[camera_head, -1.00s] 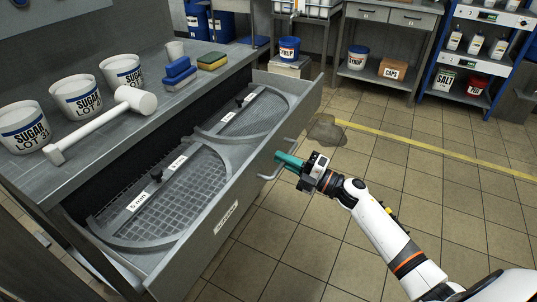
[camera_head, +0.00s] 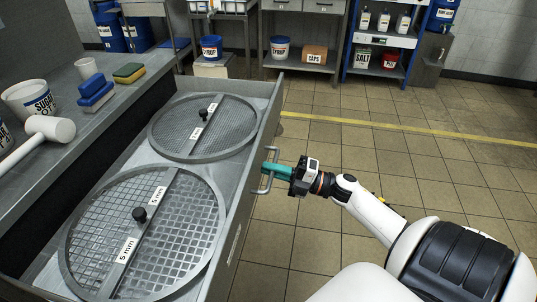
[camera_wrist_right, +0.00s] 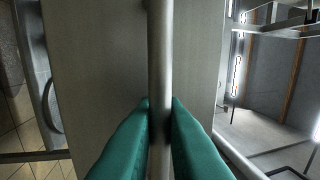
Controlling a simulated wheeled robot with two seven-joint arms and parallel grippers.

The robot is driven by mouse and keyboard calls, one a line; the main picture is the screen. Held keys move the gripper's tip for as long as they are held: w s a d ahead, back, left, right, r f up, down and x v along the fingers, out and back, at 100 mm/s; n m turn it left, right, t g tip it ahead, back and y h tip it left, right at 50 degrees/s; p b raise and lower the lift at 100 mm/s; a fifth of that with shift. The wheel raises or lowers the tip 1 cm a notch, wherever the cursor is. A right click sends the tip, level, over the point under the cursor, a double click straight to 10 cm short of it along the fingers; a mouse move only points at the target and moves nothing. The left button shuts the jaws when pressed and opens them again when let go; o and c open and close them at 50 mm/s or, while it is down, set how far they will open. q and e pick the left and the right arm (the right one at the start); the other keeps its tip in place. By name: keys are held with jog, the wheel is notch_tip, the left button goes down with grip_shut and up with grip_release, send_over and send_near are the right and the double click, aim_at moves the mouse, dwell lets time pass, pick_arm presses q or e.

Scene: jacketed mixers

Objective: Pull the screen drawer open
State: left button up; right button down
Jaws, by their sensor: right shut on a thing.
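The screen drawer (camera_head: 240,205) stands far out from under the worktop in the head view. Two round mesh screens with black knobs lie in it, a near coarse screen (camera_head: 100,222) labelled 5 mm and a far finer screen (camera_head: 240,128). The drawer's bar handle (camera_head: 270,170) is on its front. My right gripper (camera_head: 268,170) has teal fingers shut on this handle. In the right wrist view the handle bar (camera_wrist_right: 160,60) runs between the two fingers (camera_wrist_right: 160,115). My left gripper is not in view.
Shelves with syrup buckets (camera_head: 280,48) and a caps box (camera_head: 314,55) stand at the back. The tiled floor (camera_head: 400,150) right of the drawer is clear.

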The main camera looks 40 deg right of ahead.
jog(key=c, duration=1.6)
grip_release()
